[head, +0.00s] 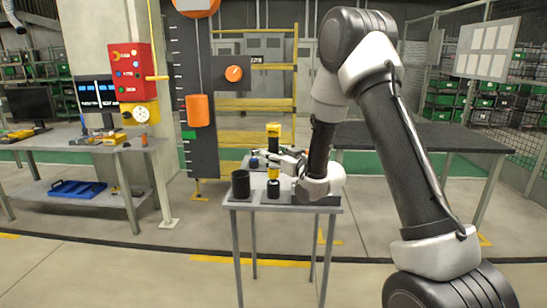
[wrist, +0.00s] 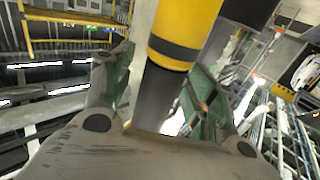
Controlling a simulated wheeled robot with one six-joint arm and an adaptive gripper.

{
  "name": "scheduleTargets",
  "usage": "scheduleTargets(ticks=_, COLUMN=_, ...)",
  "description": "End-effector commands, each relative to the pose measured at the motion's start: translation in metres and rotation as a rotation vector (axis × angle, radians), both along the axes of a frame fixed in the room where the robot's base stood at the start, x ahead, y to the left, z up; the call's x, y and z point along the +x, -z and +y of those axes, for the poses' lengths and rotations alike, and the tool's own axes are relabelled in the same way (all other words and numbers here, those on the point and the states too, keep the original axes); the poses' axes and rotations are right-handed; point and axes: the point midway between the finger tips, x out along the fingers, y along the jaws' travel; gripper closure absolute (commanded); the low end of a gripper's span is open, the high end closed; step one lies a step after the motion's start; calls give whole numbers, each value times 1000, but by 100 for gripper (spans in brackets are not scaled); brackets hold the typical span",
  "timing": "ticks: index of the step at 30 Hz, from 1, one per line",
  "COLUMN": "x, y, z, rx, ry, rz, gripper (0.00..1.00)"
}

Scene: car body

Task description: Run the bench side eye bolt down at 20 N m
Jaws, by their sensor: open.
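An upright yellow-and-black tool (head: 273,150) stands on the small grey table (head: 290,203) in the head view. In the wrist view the tool (wrist: 185,30) rises between my two fingers, yellow above with a dark band and a dark shaft below. My gripper (head: 288,160) is at the tool's right side in the head view, low over the table. In the wrist view my gripper (wrist: 160,95) is open, with its green-padded fingers spread on both sides of the shaft. I cannot make out an eye bolt in either view.
A black cup (head: 240,184) stands left of the tool on the same table. A dark-topped bench (head: 420,138) is behind on the right. A left bench (head: 105,148) holds small items, near a red control box (head: 130,71). The front floor is clear.

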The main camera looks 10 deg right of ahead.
Motion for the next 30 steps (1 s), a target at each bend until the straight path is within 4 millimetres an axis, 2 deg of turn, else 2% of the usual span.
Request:
scheduleTargets(ticks=2, x=0, y=0, z=0, rx=0, ry=0, rz=0, gripper=42)
scheduleTargets(ticks=12, x=0, y=0, z=0, rx=0, ry=0, rz=0, gripper=100)
scheduleTargets(ticks=23, x=0, y=-3, z=0, rx=0, ry=-1, rz=-5, gripper=100)
scheduleTargets(ticks=26, x=0, y=-11, z=0, rx=2, ry=-1, rz=-8, gripper=100)
scheduleTargets(ticks=30, x=0, y=-34, z=0, rx=1, ry=-1, rz=-11, gripper=100)
